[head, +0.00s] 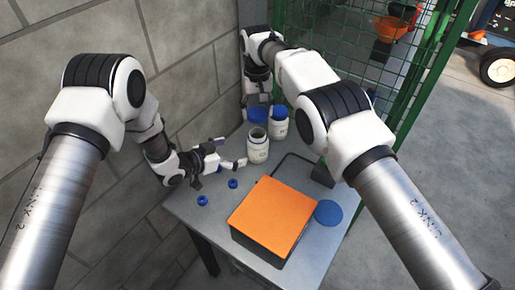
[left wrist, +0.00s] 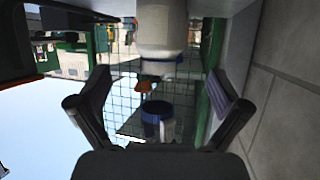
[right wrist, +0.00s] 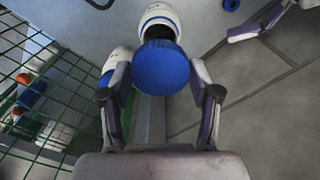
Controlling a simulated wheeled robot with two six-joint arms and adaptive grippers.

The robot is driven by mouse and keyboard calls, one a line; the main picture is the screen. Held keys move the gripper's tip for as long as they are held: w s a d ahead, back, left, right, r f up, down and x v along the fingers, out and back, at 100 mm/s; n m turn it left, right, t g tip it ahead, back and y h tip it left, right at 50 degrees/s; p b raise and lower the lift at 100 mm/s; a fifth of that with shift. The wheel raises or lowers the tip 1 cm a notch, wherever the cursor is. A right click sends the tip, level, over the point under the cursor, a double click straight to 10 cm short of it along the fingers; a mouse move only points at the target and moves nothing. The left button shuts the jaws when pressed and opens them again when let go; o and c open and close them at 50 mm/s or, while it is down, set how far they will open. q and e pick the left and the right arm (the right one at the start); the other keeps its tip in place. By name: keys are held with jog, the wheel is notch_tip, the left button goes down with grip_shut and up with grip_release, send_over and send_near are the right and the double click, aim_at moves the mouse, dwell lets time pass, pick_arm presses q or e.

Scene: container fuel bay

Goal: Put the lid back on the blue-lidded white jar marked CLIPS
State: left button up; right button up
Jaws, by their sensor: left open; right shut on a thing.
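An open white jar (head: 258,150) stands upright on the table near the wall, its dark mouth facing up; its label is too small to read. It also shows in the right wrist view (right wrist: 158,20), beyond the lid. My right gripper (head: 257,103) is shut on a blue lid (head: 257,114), which it holds above and behind the open jar, apart from it. The lid fills the space between the fingers in the right wrist view (right wrist: 160,68). My left gripper (head: 232,155) is open just left of the open jar. A white jar body (left wrist: 162,28) shows beyond its spread fingers.
A second white jar with a blue lid (head: 279,123) stands close behind the open jar. An orange-topped box (head: 270,214), a flat blue disc (head: 328,212) and small blue rings (head: 202,200) lie nearer. A wall (head: 195,60) and green mesh fence (head: 345,40) border the table.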

aim_at(258, 144)
pick_arm(q)
jog(key=x, duration=1.1)
jog(key=shift+w+f, duration=0.1)
pick_arm(e)
jog(key=shift+w, duration=0.15)
pick_arm(q)
jog(key=shift+d, duration=0.1)
jog(key=c, duration=1.8)
jog(key=shift+o, duration=0.2)
pick_arm(e)
jog(key=shift+d+f, duration=0.1)
jog(key=shift+f, duration=2.35)
